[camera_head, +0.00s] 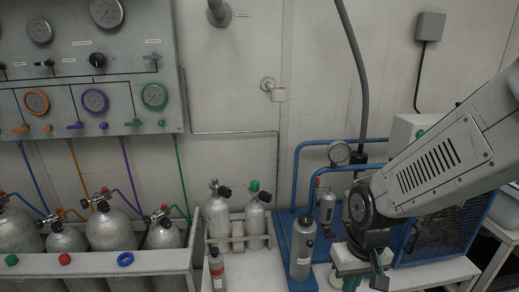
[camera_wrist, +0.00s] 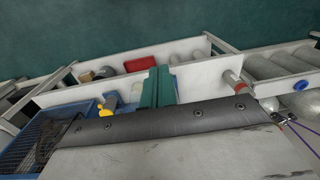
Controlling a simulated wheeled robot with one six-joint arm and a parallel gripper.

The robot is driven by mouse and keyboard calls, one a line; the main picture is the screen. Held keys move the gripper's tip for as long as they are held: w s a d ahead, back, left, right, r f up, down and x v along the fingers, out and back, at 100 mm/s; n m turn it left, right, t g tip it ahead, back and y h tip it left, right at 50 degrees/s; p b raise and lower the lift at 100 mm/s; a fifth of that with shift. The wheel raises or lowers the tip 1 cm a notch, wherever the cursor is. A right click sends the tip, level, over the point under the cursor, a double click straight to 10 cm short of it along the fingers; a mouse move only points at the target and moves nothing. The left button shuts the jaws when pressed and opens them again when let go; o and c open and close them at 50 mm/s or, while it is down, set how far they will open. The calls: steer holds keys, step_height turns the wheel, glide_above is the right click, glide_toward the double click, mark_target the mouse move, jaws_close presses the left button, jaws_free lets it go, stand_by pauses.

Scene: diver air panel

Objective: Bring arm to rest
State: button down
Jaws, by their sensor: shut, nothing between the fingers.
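My arm reaches in from the right in the head view, and its wrist bends down in front of the blue-framed compressor unit (camera_head: 310,222). My gripper (camera_head: 378,276) hangs at the low end of the arm, over the white bench near the bottom edge. In the wrist view, my gripper's green fingers (camera_wrist: 158,86) are together with nothing between them. Beyond them is a long white tray or shelf (camera_wrist: 190,52) with a red item (camera_wrist: 141,64). The fingertips are small and partly hidden in the head view.
A grey cylinder (camera_head: 303,247) stands just left of my gripper. Two small cylinders stand in a rack (camera_head: 237,243) further left. Larger tanks (camera_head: 108,230) fill a white trough below the gauge panel (camera_head: 85,75). A blue pipe and gauge (camera_head: 339,153) rise behind my wrist.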

steer(key=s+d+r, duration=0.3)
steer(key=s+r, duration=0.3)
steer(key=r, duration=0.2)
steer(key=s+d+r+m+t, duration=0.1)
steer(key=s+d+r, duration=0.3)
steer(key=r, duration=0.5)
steer(key=shift+s+r+m+h, duration=0.2)
steer(key=shift+s+m+h, duration=0.1)
steer(key=shift+s, duration=0.9)
